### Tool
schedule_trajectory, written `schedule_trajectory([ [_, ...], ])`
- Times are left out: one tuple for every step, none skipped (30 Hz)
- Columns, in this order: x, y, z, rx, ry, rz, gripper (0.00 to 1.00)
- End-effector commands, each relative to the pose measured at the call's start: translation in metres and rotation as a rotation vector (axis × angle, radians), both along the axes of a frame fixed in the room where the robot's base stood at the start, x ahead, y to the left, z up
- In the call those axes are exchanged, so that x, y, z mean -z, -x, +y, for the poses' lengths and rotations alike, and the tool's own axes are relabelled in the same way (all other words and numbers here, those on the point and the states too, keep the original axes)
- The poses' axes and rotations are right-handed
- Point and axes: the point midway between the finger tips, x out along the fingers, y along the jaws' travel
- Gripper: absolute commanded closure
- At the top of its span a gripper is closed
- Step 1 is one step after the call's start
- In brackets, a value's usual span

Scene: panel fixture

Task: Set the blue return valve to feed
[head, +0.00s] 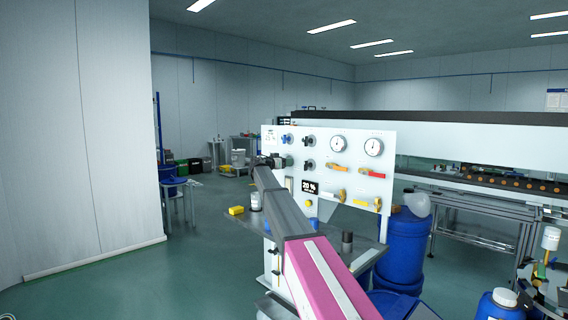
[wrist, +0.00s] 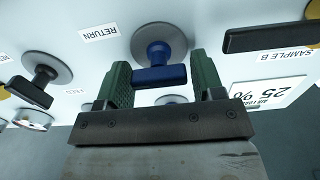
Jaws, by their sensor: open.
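The blue return valve (wrist: 157,62) is in the upper middle of the wrist view, on a round grey plate beside an upside-down RETURN label (wrist: 99,33). Its blue bar handle lies roughly crosswise in that picture. My gripper (wrist: 159,66) is open, with one green finger on each side of the handle. Small gaps show between handle and fingers, and nothing is gripped. In the head view my gripper (head: 268,161) is at the panel's left side, its fingers not clear. A blue knob (head: 286,138) shows above it; I cannot tell if it is the same valve.
The white panel (head: 352,143) carries gauges, black valves and yellow and red handles. In the wrist view a black valve (wrist: 42,82) is at left and a black SAMPLE B handle (wrist: 270,37) is close at right. A table (head: 350,262) stands below the panel.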

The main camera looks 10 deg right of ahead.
Motion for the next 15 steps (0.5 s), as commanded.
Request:
schedule_trajectory([
  [0.0001,0.0002,0.0001,0.000,0.000,0.000,0.38],
  [0.0001,0.0003,0.0002,0.000,0.000,0.000,0.38],
  [0.0001,0.0003,0.0002,0.000,0.000,0.000,0.38],
  [0.0001,0.0003,0.0002,0.000,0.000,0.000,0.42],
  [0.0001,0.0003,0.0002,0.000,0.000,0.000,0.51],
  [0.0001,0.0003,0.0003,0.000,0.000,0.000,0.64],
  [0.0001,0.0003,0.0003,0.000,0.000,0.000,0.73],
  [0.0001,0.0004,0.0003,0.000,0.000,0.000,0.73],
  [0.0001,0.0004,0.0003,0.000,0.000,0.000,0.73],
  [0.0001,0.0004,0.0003,0.000,0.000,0.000,0.73],
  [0.0001,0.0004,0.0003,0.000,0.001,0.001,0.73],
  [0.0001,0.0004,0.0003,0.000,0.001,0.002,0.73],
  [0.0001,0.0004,0.0003,0.000,0.002,0.003,0.73],
  [0.0001,0.0004,0.0003,0.000,0.004,0.006,0.73],
  [0.0001,0.0004,0.0003,0.000,0.008,0.011,0.73],
])
